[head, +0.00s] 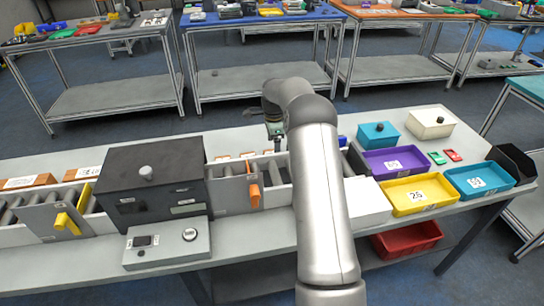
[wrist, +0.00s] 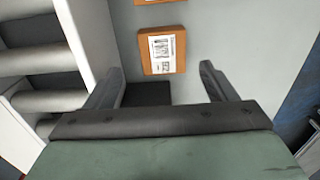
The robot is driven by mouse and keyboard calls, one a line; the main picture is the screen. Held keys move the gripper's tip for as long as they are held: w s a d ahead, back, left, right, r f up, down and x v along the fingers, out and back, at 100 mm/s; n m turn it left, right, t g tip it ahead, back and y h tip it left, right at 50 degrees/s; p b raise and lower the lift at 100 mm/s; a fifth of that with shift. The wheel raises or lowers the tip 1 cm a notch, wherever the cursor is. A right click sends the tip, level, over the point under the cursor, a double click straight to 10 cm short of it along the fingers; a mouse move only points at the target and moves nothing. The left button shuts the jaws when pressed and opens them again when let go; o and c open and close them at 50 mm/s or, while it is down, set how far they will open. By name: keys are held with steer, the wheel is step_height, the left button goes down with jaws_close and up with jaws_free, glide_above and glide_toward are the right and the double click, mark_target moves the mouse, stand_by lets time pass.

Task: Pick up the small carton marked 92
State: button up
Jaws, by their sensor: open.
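In the wrist view, a small orange-brown carton (wrist: 148,64) with a white barcode label lies on the grey table, ahead of and between my fingers. The number on its label is too small to read for sure. A second brown carton (wrist: 150,2) is cut off at the top edge. My gripper (wrist: 158,76) is open, with nothing between its fingers. In the head view, my gripper (head: 275,132) hangs at the back of the table, partly hidden by my arm. Small brown cartons (head: 222,158) show low behind the roller conveyor; their marks cannot be read.
A white-walled roller conveyor (head: 235,197) runs along the table, passing a black box (head: 150,185) at the left. It also shows left of my fingers in the wrist view (wrist: 45,60). Purple (head: 390,163), yellow (head: 418,193) and blue (head: 480,180) bins stand at the right.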

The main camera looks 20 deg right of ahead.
steer(key=shift+w+a+f+p, duration=0.15)
steer(key=shift+f+p, duration=0.25)
steer(key=shift+f, duration=0.95)
steer(key=shift+w+f+p, duration=0.1)
steer(key=shift+f+p, duration=0.25)
steer(key=shift+f, duration=0.95)
steer(key=c, duration=1.1)
